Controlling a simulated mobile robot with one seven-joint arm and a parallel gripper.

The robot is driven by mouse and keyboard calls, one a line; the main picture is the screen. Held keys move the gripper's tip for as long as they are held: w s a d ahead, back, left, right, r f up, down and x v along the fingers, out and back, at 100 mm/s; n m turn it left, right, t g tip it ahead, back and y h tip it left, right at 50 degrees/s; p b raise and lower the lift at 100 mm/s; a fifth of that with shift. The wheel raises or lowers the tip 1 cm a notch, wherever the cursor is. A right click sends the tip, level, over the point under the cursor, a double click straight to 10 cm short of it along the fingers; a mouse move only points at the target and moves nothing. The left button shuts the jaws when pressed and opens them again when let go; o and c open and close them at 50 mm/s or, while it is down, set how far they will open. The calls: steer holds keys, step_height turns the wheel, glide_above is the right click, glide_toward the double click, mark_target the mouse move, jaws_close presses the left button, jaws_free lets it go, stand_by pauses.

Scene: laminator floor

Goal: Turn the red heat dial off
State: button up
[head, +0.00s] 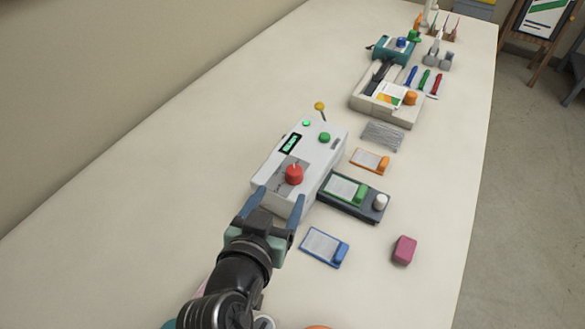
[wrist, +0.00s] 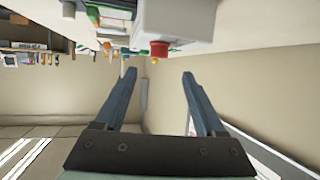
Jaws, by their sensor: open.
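The red heat dial (head: 294,174) sits on top of the white laminator (head: 322,162), near the end closest to me, on a grey plate. A light pointer mark shows on the dial, but its setting is too small to read. My gripper (head: 281,206) is open and empty, its two blue fingers pointing toward the near end of the laminator, apart from the dial as far as I can tell. In the wrist view the dial (wrist: 159,48) shows upside down, ahead of and above the space between my open fingers (wrist: 158,75).
A dark tray (head: 376,212) with a green-clipped card and white knob stands right of the laminator. A blue-clipped card (head: 324,248) and a pink block (head: 404,250) lie nearer. A yellow-tipped lever (head: 320,106) rises behind. The table left of the laminator is clear.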

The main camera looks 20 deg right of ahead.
mark_target(293, 172)
steer(key=x, duration=1.1)
steer(key=shift+s+d+r, duration=0.1)
steer(key=shift+d+r, duration=0.05)
jaws_close()
